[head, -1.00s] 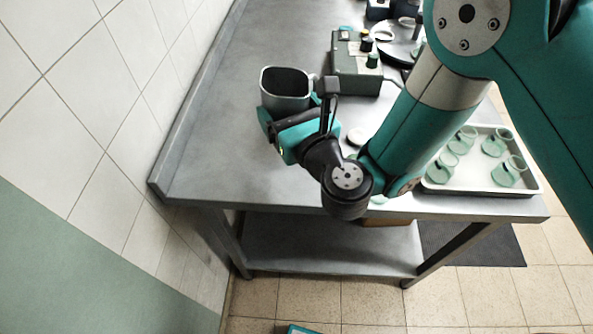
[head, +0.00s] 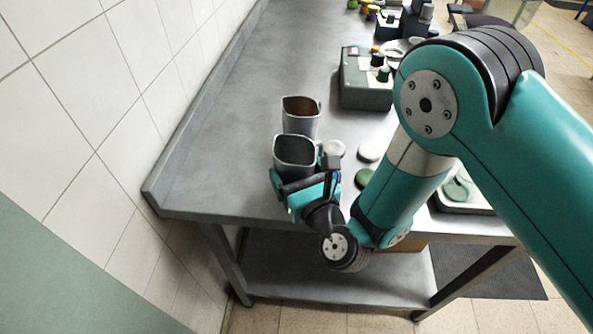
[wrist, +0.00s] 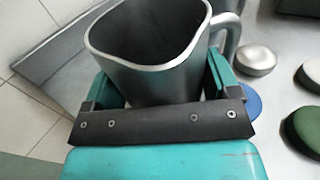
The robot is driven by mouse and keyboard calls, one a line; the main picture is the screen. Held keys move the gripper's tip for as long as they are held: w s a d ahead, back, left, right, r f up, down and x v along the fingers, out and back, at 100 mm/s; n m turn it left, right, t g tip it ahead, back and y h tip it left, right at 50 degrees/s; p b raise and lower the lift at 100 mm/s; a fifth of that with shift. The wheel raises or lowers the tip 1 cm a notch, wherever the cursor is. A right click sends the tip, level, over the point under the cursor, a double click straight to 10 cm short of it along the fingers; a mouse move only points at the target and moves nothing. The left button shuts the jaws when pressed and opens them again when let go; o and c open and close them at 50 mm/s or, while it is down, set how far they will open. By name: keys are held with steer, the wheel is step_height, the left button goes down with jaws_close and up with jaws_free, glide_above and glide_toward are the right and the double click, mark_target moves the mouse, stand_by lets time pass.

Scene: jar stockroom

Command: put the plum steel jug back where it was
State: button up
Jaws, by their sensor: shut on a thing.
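My gripper (head: 303,178) is shut on a grey steel jug (head: 294,152), upright with its open top facing up. In the wrist view the jug (wrist: 150,72) sits between the two fingers, with its handle to the right. No plum colour shows on it. A second steel jug (head: 301,112), with a brownish inside, stands just behind it on the bench. The held jug covers part of this second jug. I cannot tell whether the held jug's base touches the bench.
The grey bench (head: 225,150) is clear to the left, along the tiled wall. Right of the jugs lie a pale lid (head: 333,148), a white lid (head: 371,151) and a green lid (head: 364,178). A grey-green box (head: 365,82) stands farther back. A tray (head: 447,206) is partly hidden by my arm.

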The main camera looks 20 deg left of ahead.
steer(key=shift+f, duration=0.1)
steer(key=o, duration=0.9)
steer(key=shift+c, duration=0.2)
steer(key=o, duration=0.3)
steer(key=shift+r, duration=0.3)
steer(key=b+v, duration=0.6)
steer(key=v, duration=0.6)
steer(key=shift+b, duration=0.3)
